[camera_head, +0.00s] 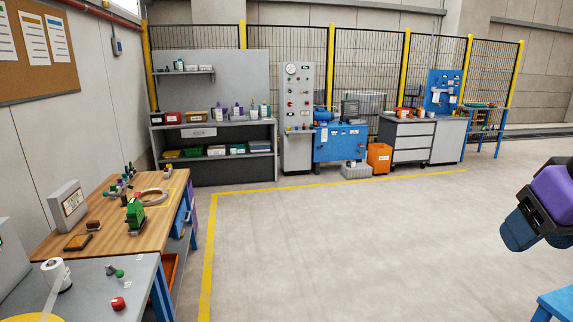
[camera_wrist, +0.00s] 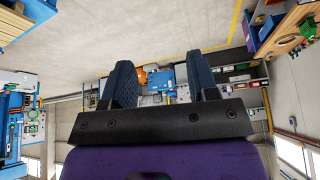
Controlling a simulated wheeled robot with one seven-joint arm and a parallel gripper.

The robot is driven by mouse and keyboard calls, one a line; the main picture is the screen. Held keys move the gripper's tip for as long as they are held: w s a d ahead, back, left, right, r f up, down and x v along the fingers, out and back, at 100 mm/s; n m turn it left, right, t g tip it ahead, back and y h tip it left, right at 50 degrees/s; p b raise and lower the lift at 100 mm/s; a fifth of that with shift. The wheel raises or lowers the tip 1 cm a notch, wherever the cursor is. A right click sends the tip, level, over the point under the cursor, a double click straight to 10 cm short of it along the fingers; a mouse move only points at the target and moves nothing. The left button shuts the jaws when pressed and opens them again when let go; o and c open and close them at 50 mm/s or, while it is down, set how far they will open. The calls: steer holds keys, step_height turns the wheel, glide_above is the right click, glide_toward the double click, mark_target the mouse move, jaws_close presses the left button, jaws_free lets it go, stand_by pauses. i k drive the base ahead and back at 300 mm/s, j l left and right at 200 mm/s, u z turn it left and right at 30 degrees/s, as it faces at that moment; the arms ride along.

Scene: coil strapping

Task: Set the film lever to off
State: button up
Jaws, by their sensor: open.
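A grey machine top (camera_head: 90,290) stands at the lower left of the head view, with a white film roll (camera_head: 57,274) on it. A small lever with a green knob (camera_head: 119,273) and a red knob (camera_head: 118,303) sit on this top. I cannot tell for sure which is the film lever, and its position marks are too small to read. My gripper (camera_wrist: 162,72) is open and empty, its two dark fingers apart in the wrist view. In the head view my gripper is at the right edge, in the air, far from the grey top.
A blue table corner (camera_head: 556,303) is at lower right. Shelves and blue machines line the far fence. The middle floor is clear.

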mark_target(119, 274)
steer(key=u, duration=2.3)
steer(key=i+l, duration=0.15)
steer(key=l, duration=0.15)
steer(key=i+l+u, duration=0.1)
steer(key=l, duration=0.25)
steer(key=i+l, duration=0.25)
steer(key=i+l+u, duration=0.1)
steer(key=l, duration=0.3)
steer(key=i+l, duration=0.2)
steer(key=l, duration=0.15)
steer(key=i+l+u, duration=0.1)
steer(key=l, duration=0.25)
steer(key=i+l, duration=0.15)
steer(key=l, duration=0.2)
steer(key=i+l+u, duration=0.15)
steer(key=l, duration=0.25)
